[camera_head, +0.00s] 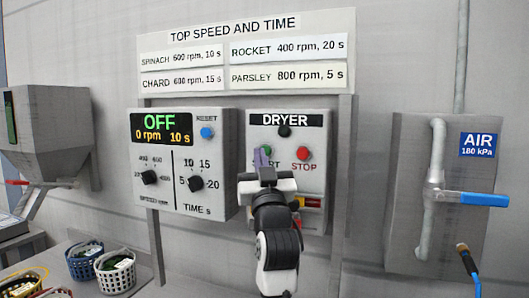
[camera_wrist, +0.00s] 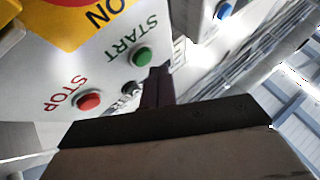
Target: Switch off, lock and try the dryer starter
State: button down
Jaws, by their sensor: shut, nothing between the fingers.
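The dryer starter (camera_head: 290,127) is a grey box with a DRYER label, a black knob or button at the top, START on the left and a red STOP button (camera_head: 303,153) on the right. My gripper (camera_head: 262,157) is shut and empty in front of START, hiding most of that button. In the wrist view the green START button (camera_wrist: 142,57) lies just beside the closed fingertips; I cannot tell whether they touch it. The red STOP button (camera_wrist: 88,101) is farther left. A yellow plate (camera_wrist: 92,22) marked ON shows there. A red and yellow switch (camera_head: 311,202) is partly hidden by my arm.
Left of the starter, a control box (camera_head: 183,182) displays OFF, 0 rpm, 10 s. An air panel (camera_head: 412,155) with a blue-handled valve (camera_head: 484,199) is at right. Baskets (camera_head: 115,273) stand lower left. A speed sign (camera_head: 245,50) hangs above.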

jog(key=shift+w, duration=0.1)
jog(key=shift+w+d, duration=0.15)
jog(key=shift+w, duration=0.15)
jog(key=shift+w+d, duration=0.2)
jog(key=shift+w, duration=0.2)
dwell(0.7)
jog(key=shift+s+a, duration=0.1)
dwell(0.3)
jog(key=shift+s+a, duration=0.25)
jog(key=shift+s, duration=0.4)
jog(key=shift+s+a, duration=0.35)
jog(key=shift+s, duration=0.45)
jog(key=shift+s+a, duration=0.3)
jog(key=shift+s, duration=0.45)
jog(key=shift+s+a, duration=0.35)
jog(key=shift+s, duration=0.45)
jog(key=shift+f, duration=0.15)
